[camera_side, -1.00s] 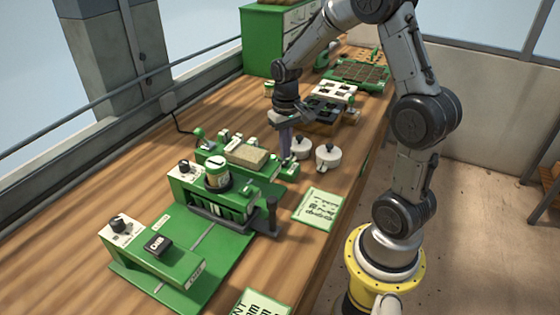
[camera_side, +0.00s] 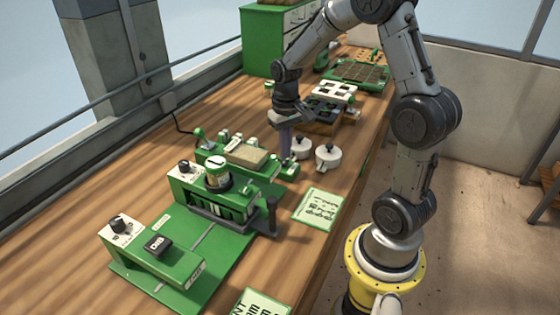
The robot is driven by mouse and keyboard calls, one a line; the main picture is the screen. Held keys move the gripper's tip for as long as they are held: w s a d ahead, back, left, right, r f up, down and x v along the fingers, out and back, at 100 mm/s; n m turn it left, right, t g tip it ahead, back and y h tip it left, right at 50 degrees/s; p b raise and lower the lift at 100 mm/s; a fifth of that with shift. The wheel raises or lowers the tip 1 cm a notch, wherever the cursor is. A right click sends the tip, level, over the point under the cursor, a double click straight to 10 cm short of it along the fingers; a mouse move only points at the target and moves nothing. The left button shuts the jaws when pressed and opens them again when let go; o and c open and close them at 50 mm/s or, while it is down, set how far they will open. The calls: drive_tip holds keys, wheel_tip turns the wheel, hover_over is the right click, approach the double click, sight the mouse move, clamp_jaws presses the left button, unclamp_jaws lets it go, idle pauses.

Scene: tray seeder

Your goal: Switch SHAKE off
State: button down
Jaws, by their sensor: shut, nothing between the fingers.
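The green seeder machine (camera_side: 236,205) stands on the wooden bench, with a lidded jar (camera_side: 217,172) on top. A black knob on a white panel (camera_side: 185,168) is at its left end. A second black knob (camera_side: 118,225) sits on the white panel of the nearer green unit. I cannot read a SHAKE label on any of them. My gripper (camera_side: 287,158) is shut and empty, pointing down at the far right end of the green equipment, just over a small green block (camera_side: 290,170). Whether it touches the block I cannot tell.
Two white lidded pots (camera_side: 327,157) stand close to the right of my gripper. A tan block (camera_side: 246,155) lies to its left. Seed trays (camera_side: 358,72) are farther back. A printed card (camera_side: 319,208) lies near the bench edge. A black block (camera_side: 157,244) sits on the near unit.

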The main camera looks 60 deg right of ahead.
sight(285, 163)
drive_tip(key=shift+f, duration=1)
idle(0.5)
drive_tip(key=shift+r, duration=3.55)
drive_tip(key=s+a+r+n+t, duration=0.3)
drive_tip(key=a+r, duration=0.7)
drive_tip(key=s+a+n+t, duration=0.1)
drive_tip(key=s+a, duration=0.1)
drive_tip(key=s, duration=0.4)
drive_tip(key=s+a+n+t, duration=0.1)
drive_tip(key=s+a+n, duration=0.1)
drive_tip(key=s, duration=0.4)
drive_tip(key=shift+a+f+t, duration=0.3)
drive_tip(key=shift+a+f, duration=0.1)
drive_tip(key=shift+a, duration=0.35)
